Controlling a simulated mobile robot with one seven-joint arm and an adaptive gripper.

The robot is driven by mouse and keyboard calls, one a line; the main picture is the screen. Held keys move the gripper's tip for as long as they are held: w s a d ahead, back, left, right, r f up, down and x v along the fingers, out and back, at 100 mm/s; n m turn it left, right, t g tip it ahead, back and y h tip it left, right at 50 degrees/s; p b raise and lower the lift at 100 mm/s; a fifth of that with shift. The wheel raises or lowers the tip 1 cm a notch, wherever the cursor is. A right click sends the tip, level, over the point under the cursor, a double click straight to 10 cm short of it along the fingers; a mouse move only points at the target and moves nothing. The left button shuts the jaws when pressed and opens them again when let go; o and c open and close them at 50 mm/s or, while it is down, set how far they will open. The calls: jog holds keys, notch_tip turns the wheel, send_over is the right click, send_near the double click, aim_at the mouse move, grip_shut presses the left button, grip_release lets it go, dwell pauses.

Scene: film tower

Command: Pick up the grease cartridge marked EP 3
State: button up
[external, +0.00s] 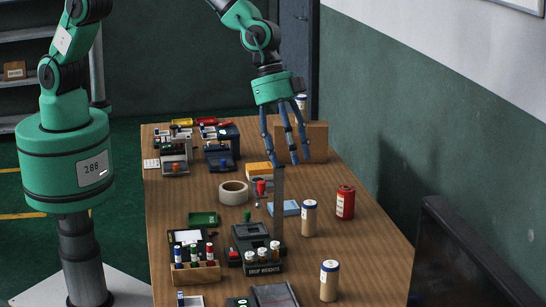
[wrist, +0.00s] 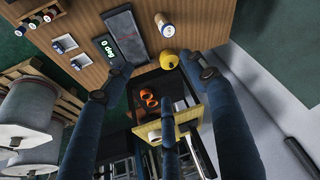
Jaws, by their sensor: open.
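Several cartridge-like cylinders stand upright on the table. Two pale cylinders with dark blue caps, one near the middle right (external: 309,218) and one at the front right (external: 329,281), and a red cylinder (external: 345,203) show in the external view. In the wrist view my gripper (wrist: 160,74) is apart from a blue-capped cylinder (wrist: 164,25) and a yellow round-topped object (wrist: 168,60).
A cardboard box (external: 315,142) stands behind my fingers. A tape roll (external: 233,193), a dark device with a grey upright post (external: 279,200) and a wooden rack of small bottles (external: 194,270) crowd the middle and left.

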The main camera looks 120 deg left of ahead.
jog(key=p, duration=0.1)
send_near(331, 264)
jog(key=v, duration=0.3)
jog(key=shift+s+m, duration=0.1)
jog(key=shift+m, duration=0.2)
jog(key=shift+x, duration=4.3)
jog(key=shift+f, duration=0.15)
jog(key=shift+x, duration=2.4)
jog(key=shift+c, duration=0.5)
jog(key=c, duration=1.1)
